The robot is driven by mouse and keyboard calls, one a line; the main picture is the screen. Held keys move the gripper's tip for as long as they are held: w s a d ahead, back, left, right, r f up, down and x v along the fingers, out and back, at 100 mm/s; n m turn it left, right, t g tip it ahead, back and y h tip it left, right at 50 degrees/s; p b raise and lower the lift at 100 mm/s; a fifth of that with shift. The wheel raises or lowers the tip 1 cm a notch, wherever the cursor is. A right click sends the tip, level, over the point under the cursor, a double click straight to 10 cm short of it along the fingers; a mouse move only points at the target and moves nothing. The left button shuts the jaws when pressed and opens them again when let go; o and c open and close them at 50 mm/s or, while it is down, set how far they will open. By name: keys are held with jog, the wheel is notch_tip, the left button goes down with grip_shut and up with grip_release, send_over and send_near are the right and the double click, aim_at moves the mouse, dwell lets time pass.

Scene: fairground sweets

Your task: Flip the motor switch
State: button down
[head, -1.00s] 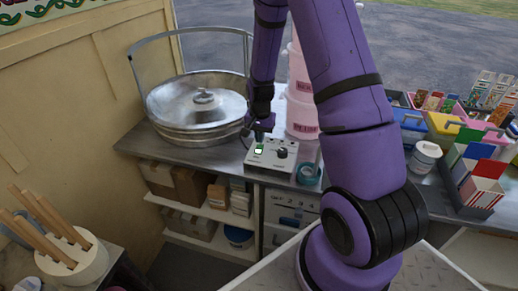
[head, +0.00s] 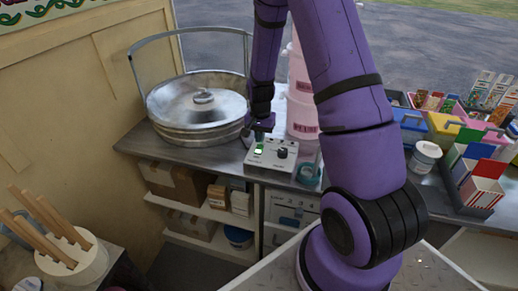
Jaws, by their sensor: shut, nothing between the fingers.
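The control box (head: 270,157) is a pale box on the metal counter, with a black knob (head: 281,153) on its right half. A lit green switch (head: 258,151) shows on its left half, which I take for the motor switch; which way it is flipped is too small to tell. My gripper (head: 259,138) is shut and empty, pointing down right at the switch. Whether the fingertips touch it I cannot tell. The large round metal pan (head: 190,129) with a lid stands left of the box.
Pink tubs (head: 301,112) stand behind the box. A teal tape roll (head: 309,173) lies at its right, by the counter's front edge. Shelves (head: 205,211) with boxes are below. Trays with coloured boxes (head: 446,125) fill the right counter. Wooden sticks (head: 50,232) stand lower left.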

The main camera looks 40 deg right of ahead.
aim_at(260, 146)
jog(key=shift+f, duration=1.3)
dwell(0.8)
jog(key=shift+r, duration=3.55)
